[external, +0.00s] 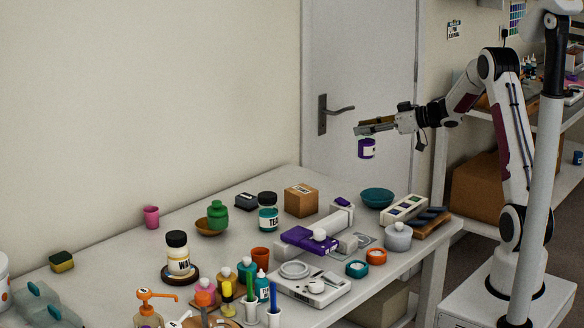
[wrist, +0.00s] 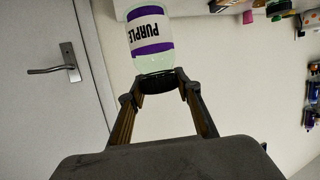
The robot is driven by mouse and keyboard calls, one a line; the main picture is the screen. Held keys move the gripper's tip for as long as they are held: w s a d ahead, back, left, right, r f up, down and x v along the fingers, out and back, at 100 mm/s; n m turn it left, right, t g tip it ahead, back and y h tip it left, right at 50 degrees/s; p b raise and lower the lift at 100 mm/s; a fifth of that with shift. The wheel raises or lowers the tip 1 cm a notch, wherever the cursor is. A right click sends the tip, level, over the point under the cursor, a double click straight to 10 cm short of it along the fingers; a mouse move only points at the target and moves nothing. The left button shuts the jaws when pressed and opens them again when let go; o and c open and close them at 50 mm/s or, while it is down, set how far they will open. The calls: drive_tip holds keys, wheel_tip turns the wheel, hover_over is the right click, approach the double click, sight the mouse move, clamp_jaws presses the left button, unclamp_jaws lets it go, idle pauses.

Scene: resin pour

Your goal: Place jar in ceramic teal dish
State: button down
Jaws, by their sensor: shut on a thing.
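My gripper (external: 364,131) is shut on a jar with a purple label (external: 366,149), held in the air above the back right of the table. In the wrist view the jar (wrist: 150,40) reads "PURPLE" and my gripper (wrist: 161,80) has its fingertips at the jar's dark lid. The ceramic teal dish (external: 377,196) is a round bowl standing on the table at the right, below the jar. It looks empty, but its inside is only partly visible. Jar and dish are well apart.
Near the teal dish are a white paint box (external: 404,209), a grey lidded pot (external: 398,237) and a purple-and-white device (external: 312,238). A cardboard box (external: 301,201) and a teal-labelled jar (external: 268,212) stand further left. Bottles and cups crowd the front. The air around the held jar is clear.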

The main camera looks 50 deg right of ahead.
drive_tip(key=s+a+n+g+y, duration=0.1)
drive_tip(key=s+a+n+y, duration=0.1)
drive_tip(key=s, duration=0.6)
drive_tip(key=a+y, duration=0.1)
drive_tip(key=a, duration=0.1)
drive_tip(key=shift+s+a+f+n+y, duration=0.15)
drive_tip(key=shift+a+f+n+y, duration=0.05)
drive_tip(key=shift+a+n+y, duration=0.15)
drive_tip(key=shift+f, duration=0.1)
wheel_tip(320, 180, down, 6)
drive_tip(key=shift+f, duration=0.1)
drive_tip(key=shift+f, duration=1.8)
drive_tip(key=shift+f, duration=0.1)
